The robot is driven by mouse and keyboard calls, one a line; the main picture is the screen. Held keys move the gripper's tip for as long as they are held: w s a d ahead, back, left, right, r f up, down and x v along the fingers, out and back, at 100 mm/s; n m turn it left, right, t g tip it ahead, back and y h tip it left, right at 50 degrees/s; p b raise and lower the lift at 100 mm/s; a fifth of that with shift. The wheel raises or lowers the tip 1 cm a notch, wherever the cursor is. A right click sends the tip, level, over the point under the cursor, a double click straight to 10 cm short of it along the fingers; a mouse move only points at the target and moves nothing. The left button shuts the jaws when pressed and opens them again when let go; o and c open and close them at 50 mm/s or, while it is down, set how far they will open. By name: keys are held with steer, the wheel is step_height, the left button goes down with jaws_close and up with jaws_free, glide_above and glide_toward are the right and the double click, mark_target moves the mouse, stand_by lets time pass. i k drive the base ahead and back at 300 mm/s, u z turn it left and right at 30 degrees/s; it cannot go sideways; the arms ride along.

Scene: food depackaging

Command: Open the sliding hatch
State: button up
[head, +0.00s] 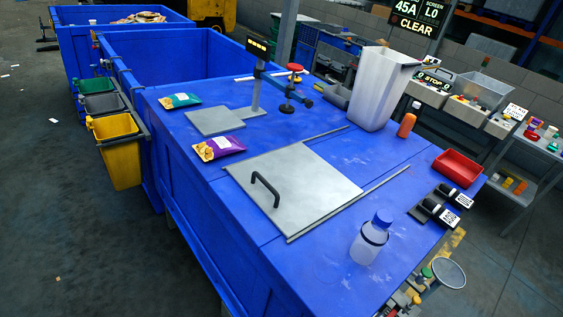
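The sliding hatch (298,186) is a flat grey metal plate on the blue bench top. It lies between two thin metal rails (350,203) that run on past it to the right. A dark bar handle (265,189) stands up near its left edge. The plate covers whatever is beneath it, so I cannot see an opening. My gripper does not show in the head view, and nothing is seen touching the handle.
Purple (218,148) and teal (180,101) packets lie left of the hatch near a scale plate (213,121). A clear bottle (370,238) stands on the right. A tall grey bin (378,88) and orange bottle (406,125) stand behind. The bench between the rails, right of the plate, is clear.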

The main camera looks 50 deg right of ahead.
mark_target(294, 186)
steer(key=z, duration=0.25)
steer(key=i, duration=0.9)
steer(key=z, duration=0.2)
